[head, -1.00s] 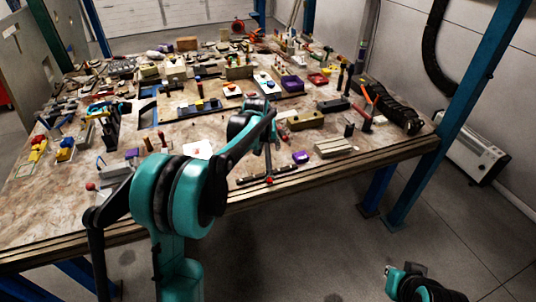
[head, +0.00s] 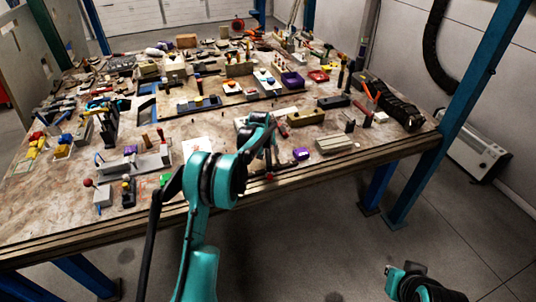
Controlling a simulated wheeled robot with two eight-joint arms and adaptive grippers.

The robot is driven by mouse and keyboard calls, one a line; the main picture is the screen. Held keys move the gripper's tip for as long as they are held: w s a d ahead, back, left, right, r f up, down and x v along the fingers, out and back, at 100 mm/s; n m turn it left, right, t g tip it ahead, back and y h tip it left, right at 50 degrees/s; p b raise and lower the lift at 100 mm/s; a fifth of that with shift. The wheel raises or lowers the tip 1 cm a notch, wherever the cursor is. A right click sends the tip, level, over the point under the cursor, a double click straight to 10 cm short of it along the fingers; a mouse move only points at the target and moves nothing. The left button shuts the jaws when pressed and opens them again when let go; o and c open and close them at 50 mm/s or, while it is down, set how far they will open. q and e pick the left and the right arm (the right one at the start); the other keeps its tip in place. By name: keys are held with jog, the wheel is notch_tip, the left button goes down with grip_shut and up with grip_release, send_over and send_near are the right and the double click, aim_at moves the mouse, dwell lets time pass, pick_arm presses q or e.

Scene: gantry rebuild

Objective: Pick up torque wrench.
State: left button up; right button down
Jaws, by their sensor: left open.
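A long dark tool with a red spot, which looks like the torque wrench (head: 287,169), lies near the front edge of the workbench. My left arm and gripper hide much of it. My left gripper (head: 271,166) points down over that tool and is open. Its fingers are small and dark here, and I cannot tell whether they touch the tool.
The workbench (head: 60,215) is crowded with tools and blocks. A purple block (head: 301,154) and a pale ribbed block (head: 335,144) lie right of the gripper. An olive block (head: 305,118) is behind. The front left corner is bare.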

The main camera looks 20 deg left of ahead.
pick_arm(q)
jog(key=shift+w+f, duration=0.15)
jog(key=shift+f, duration=0.05)
jog(key=shift+r, duration=0.15)
jog(key=shift+c, duration=0.9)
grip_shut()
jog(key=shift+r, duration=0.1)
